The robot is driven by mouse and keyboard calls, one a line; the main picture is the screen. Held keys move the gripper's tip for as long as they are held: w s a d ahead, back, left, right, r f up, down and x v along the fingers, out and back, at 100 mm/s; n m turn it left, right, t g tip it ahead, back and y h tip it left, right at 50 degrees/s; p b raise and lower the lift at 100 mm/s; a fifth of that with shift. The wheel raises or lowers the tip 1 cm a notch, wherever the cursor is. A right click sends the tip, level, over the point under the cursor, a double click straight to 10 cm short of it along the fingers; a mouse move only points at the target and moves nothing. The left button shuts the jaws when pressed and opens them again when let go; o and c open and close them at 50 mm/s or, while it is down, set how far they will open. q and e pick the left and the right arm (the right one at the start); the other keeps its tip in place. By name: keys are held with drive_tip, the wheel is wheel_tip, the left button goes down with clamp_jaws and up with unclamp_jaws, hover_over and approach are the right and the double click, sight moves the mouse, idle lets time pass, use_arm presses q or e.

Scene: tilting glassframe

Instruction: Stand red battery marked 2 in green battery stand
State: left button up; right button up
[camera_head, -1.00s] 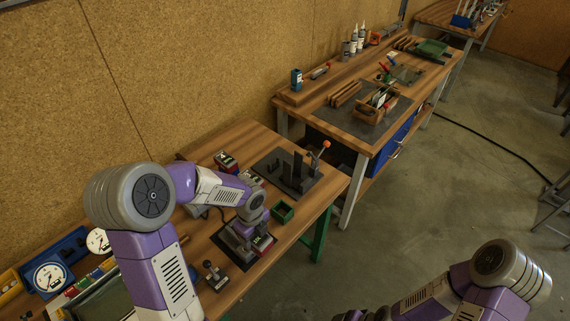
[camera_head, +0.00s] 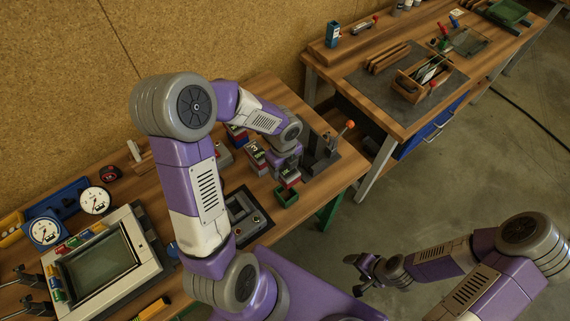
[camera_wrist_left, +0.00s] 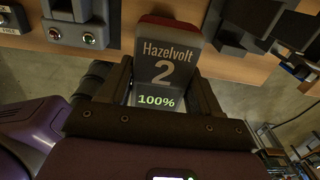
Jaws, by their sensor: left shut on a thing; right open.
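The red battery marked 2 (camera_wrist_left: 165,62) is between the fingers of my left gripper (camera_wrist_left: 160,98). In the left wrist view its grey face reads "Hazelvolt 2", with a lit "100%" and a red end. My right gripper (camera_head: 364,268) is open and empty, over the floor away from the bench.
A dark charger-like dock (camera_head: 244,216) sits on the bench to the left of the green box. Other red-and-grey blocks (camera_head: 257,157) stand close behind my left gripper. A dark fixture with an orange-knobbed lever (camera_head: 349,125) is to the right. A screen panel (camera_head: 103,262) lies front left.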

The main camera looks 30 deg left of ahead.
use_arm(q)
drive_tip(key=shift+w, duration=0.1)
drive_tip(key=shift+f, duration=0.1)
drive_tip(key=shift+f+b, duration=2.25)
drive_tip(key=shift+f, duration=0.6)
drive_tip(key=shift+r+p, duration=0.1)
drive_tip(key=shift+p, duration=0.2)
drive_tip(key=shift+f+b, duration=2.3)
drive_tip(key=shift+f, duration=0.6)
drive_tip(key=o, duration=1.3)
drive_tip(key=shift+o, duration=0.2)
wheel_tip(320, 180, up, 8)
drive_tip(key=shift+f+p, duration=0.15)
drive_tip(key=shift+p, duration=0.75)
